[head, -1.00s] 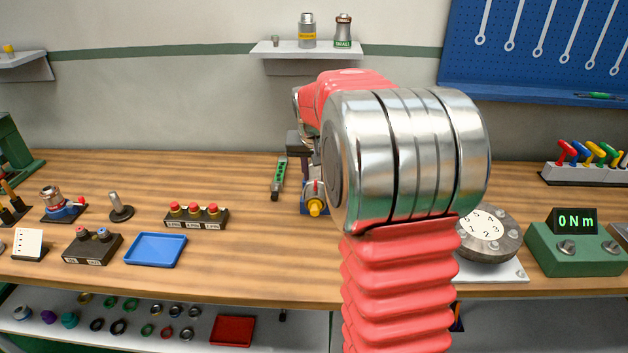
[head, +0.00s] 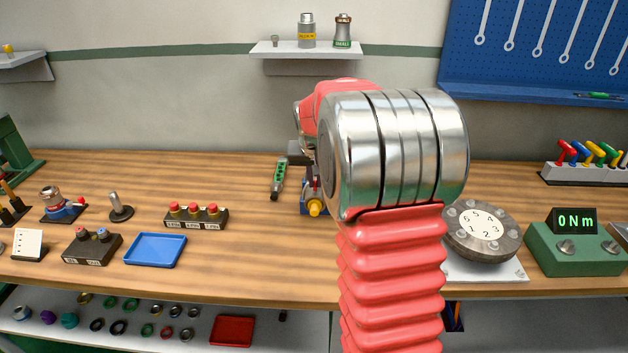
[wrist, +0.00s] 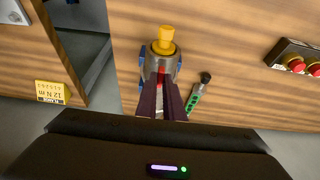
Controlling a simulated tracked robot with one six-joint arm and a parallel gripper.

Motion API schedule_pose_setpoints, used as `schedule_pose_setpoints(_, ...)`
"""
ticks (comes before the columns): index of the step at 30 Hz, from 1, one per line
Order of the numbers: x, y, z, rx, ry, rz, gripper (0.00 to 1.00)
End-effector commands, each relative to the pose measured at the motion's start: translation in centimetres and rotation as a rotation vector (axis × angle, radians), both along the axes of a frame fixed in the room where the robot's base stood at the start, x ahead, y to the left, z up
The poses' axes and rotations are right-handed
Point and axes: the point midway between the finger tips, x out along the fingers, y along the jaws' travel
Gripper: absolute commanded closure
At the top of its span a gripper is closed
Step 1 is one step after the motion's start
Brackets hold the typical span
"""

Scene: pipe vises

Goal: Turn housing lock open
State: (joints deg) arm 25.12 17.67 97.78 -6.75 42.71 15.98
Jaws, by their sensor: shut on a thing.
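A blue vise-like fixture (head: 307,209) stands on the bench in front of me, partly hidden by my arm. It holds a grey metal housing (wrist: 155,62) with a yellow cap (wrist: 166,34), and the yellow end (head: 317,208) faces me in the head view. A small red part, seemingly the lock lever (wrist: 161,72), shows on the housing. My gripper (wrist: 162,84) is shut on this red lever, with its dark fingers over the housing. The fingers cover most of the lever, so its exact angle is hard to tell.
A green hand tool (wrist: 196,97) lies close beside the fixture. A three-button red box (head: 196,216) and a blue tray (head: 155,250) are to the left. A round numbered dial block (head: 482,231) and a green torque display (head: 574,248) are to the right.

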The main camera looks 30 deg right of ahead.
Motion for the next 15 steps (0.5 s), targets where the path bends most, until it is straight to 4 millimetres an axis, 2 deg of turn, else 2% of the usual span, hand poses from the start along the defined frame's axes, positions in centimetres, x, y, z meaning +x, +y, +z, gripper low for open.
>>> schedule_pose_setpoints(6, 0.07, 0.11, 0.03, 0.001, -0.001, 0.001, 1.00)
schedule_pose_setpoints(7, 0.06, 0.68, 0.05, 0.000, -0.001, 0.003, 1.00)
schedule_pose_setpoints(15, 0.10, 0.25, 0.03, 0.003, -0.002, 0.015, 1.00)
